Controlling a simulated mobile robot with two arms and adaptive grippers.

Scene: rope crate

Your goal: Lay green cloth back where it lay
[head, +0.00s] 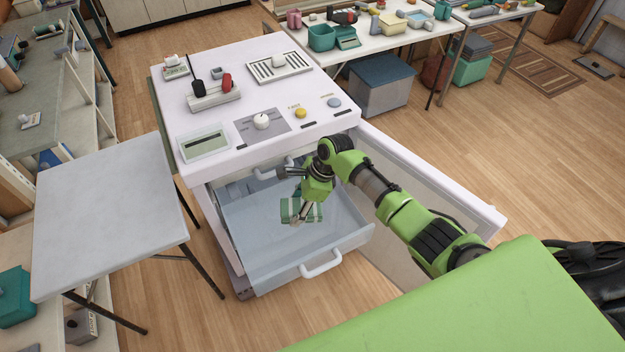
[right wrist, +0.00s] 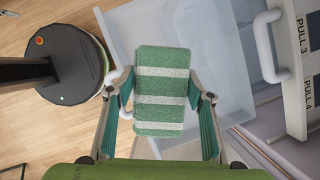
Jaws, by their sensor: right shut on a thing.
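The green cloth (head: 288,212) has white stripes and looks like a folded block. It also shows in the right wrist view (right wrist: 161,88), between the two fingers. My right gripper (head: 303,208) reaches down over the open drawer (head: 262,274) and is shut on the cloth. In the right wrist view the fingers (right wrist: 160,98) stand at the cloth's two sides, with the pale drawer beneath. I cannot tell whether the cloth touches the drawer floor. My left gripper is not in view.
The white cabinet top (head: 235,75) above the drawer carries switches, buttons and small panels. A white door (head: 440,200) stands open to the drawer's right, beside my arm. A grey folding table (head: 105,215) stands at left. The rest of the drawer looks empty.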

